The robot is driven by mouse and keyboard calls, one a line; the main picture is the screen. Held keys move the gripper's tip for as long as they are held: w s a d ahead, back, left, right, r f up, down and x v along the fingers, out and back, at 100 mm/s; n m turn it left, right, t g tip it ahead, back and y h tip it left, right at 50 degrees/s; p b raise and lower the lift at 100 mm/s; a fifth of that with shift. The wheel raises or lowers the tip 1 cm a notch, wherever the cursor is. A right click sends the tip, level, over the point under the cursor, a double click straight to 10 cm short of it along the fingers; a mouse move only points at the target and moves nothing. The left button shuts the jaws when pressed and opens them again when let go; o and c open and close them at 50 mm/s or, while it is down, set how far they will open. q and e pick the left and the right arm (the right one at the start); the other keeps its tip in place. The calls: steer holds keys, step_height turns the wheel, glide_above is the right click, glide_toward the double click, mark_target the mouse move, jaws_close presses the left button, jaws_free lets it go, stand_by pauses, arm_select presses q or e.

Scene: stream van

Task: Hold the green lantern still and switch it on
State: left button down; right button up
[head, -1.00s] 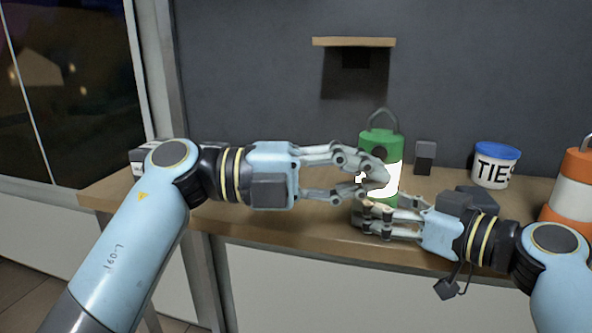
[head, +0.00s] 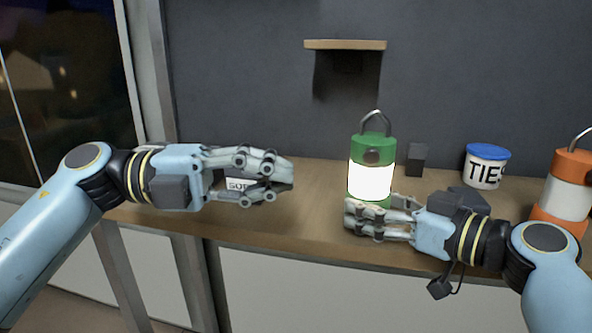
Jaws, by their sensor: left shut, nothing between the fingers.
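The green lantern (head: 373,149) stands upright on the wooden counter in the head view. Its white band glows brightly, and a dark round knob shows on its green top, with a metal handle above. My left gripper (head: 284,184) is shut and empty, apart from the lantern and to its left. My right gripper (head: 352,221) is low at the lantern's base, its fingers overlapping the base's front in the picture. The lower base is partly hidden, and I cannot tell whether the fingers grip it.
A small dark block (head: 416,160) and a blue-lidded tub marked TIES (head: 486,169) stand to the lantern's right. An orange and white lantern (head: 567,190) is at far right. A labelled box (head: 238,184) is partly hidden behind my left gripper. A small shelf (head: 345,45) is above.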

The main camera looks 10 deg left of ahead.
steer(key=o, duration=0.4)
steer(key=shift+o, duration=0.2)
